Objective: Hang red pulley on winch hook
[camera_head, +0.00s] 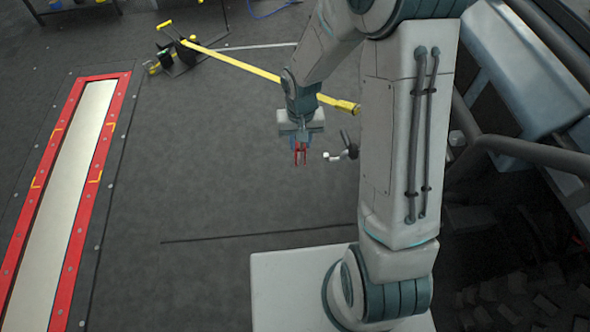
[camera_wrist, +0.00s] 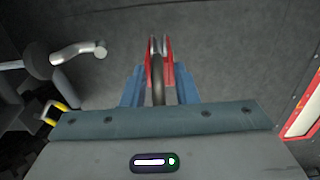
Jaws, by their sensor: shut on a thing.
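My gripper (camera_head: 300,138) is shut on the red pulley (camera_head: 300,154) and holds it above the dark floor, pointing down. In the wrist view the red pulley (camera_wrist: 151,65) stands between the blue fingers of my gripper (camera_wrist: 160,88), with a grey wheel edge and a dark curved part showing. A yellow strap (camera_head: 262,72) runs from a dark winch-like stand (camera_head: 180,52) at the upper left to behind my gripper, ending in a yellow end piece (camera_head: 345,105). I cannot make out a winch hook for certain.
A grey handle-like part with a pale tip (camera_head: 343,152) is just right of my gripper; a similar part (camera_wrist: 78,52) shows in the wrist view. Dark bars (camera_head: 530,150) stand at the right. The middle floor is clear.

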